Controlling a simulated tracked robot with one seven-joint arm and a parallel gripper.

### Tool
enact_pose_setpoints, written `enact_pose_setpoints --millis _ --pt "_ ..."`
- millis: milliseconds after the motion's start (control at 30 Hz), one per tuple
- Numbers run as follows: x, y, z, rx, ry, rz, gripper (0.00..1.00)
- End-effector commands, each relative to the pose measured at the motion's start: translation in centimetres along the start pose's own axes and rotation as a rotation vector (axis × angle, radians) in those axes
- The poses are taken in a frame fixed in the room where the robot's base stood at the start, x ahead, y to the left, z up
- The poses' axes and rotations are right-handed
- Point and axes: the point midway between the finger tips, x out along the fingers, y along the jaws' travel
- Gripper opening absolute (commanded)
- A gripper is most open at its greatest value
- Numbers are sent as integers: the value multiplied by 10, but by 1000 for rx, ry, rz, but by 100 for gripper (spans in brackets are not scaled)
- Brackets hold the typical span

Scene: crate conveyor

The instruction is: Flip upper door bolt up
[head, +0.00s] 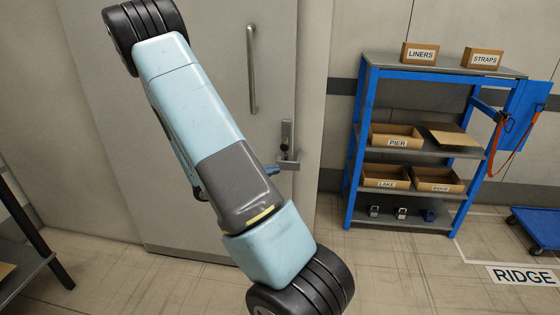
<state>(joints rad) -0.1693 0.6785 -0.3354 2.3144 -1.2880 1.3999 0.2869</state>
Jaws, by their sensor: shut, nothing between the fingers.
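A tall grey door (215,30) stands behind my arm, with a long vertical pull handle (251,70) on it. Near its right edge is a metal latch plate (287,135) with a grey block at its lower end. A small blue lever (272,170) sticks out to the left there, partly behind my arm. I cannot tell whether the latch plate or the lever is the upper bolt. No other bolt shows, and my arm covers part of the door. My gripper is outside the view.
A blue shelf rack (357,140) with labelled boxes stands right of the door. A blue cart (540,226) is at far right by the RIDGE floor label. A dark table (30,268) is at lower left. The floor before the rack is clear.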

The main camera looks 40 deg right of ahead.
Motion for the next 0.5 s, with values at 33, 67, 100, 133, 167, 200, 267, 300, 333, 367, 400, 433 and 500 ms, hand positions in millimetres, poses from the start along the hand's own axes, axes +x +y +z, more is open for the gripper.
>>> enact_pose_setpoints --millis 33,67,100,133,167,200,267,300,333,367,400,433,500 --pt "2 1 -11 -30 -26 47 0" --pt "3 2 -17 -46 -39 76 0" --pt "4 4 -24 -66 -57 114 0" --pt "5 5 -30 -80 -69 143 0" --pt "6 6 -36 -94 -81 171 0" --pt "7 7 -43 -113 -98 211 0" --pt "8 8 -56 -145 -118 271 0" --pt "8 9 -64 -165 -132 311 0" --pt "8 9 -70 -179 -142 341 0" --pt "9 10 -76 -194 -150 371 0" --pt "9 10 -85 -213 -161 412 0" --pt "9 10 -91 -228 -169 442 0" --pt "9 9 -106 -262 -184 509 0"
